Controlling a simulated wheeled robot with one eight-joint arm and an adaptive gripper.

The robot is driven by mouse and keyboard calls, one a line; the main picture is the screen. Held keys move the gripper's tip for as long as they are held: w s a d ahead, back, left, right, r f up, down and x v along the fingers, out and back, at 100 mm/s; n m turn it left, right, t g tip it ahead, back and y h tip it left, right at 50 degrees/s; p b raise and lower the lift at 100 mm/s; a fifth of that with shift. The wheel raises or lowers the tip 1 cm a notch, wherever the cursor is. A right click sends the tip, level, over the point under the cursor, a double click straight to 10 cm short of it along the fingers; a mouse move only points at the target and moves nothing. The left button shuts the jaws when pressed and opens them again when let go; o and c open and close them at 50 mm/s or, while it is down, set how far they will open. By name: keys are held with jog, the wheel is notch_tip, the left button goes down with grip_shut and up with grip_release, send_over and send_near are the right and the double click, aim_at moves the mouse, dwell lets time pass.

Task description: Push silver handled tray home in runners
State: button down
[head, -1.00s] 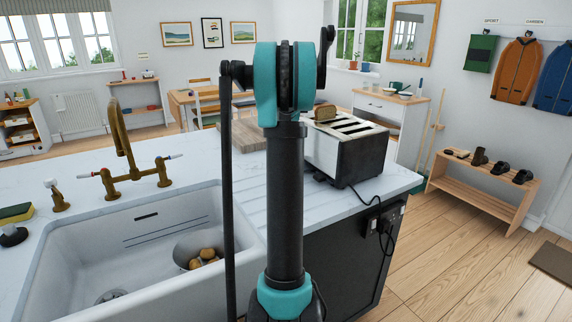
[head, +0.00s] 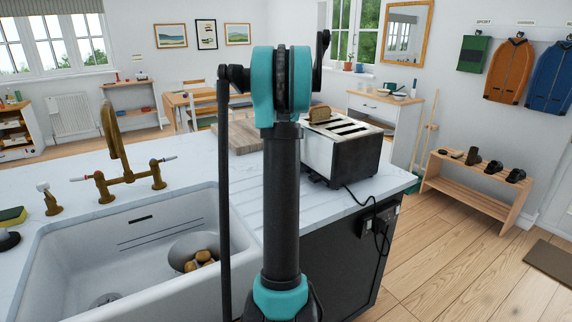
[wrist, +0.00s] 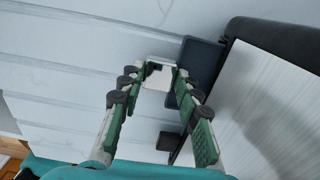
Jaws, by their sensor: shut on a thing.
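The toaster (head: 348,160) stands on the white worktop, with a slice of bread in one slot. In the wrist view its pale side panel (wrist: 270,110) fills the right. A dark grey tray (wrist: 203,62) sticks out from the toaster's lower edge. A small silver handle (wrist: 158,73) is at its outer end. My gripper (wrist: 157,80) has its green-padded fingers on either side of this handle and is shut on it. In the head view my arm hides the gripper and the handle. How far the tray is inside its runners cannot be seen.
A sink (head: 130,250) with a brass tap (head: 120,160) lies to the left. A wooden board (head: 240,135) lies behind my arm, left of the toaster. A black cable (head: 360,196) runs from the toaster to sockets on the worktop's end. Grooved worktop is clear around the tray.

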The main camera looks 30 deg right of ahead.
jog(key=shift+d, duration=1)
jog(key=c, duration=1)
grip_release()
notch_tip(320, 180, up, 12)
jog(key=shift+a, duration=0.1)
jog(key=shift+c, duration=0.2)
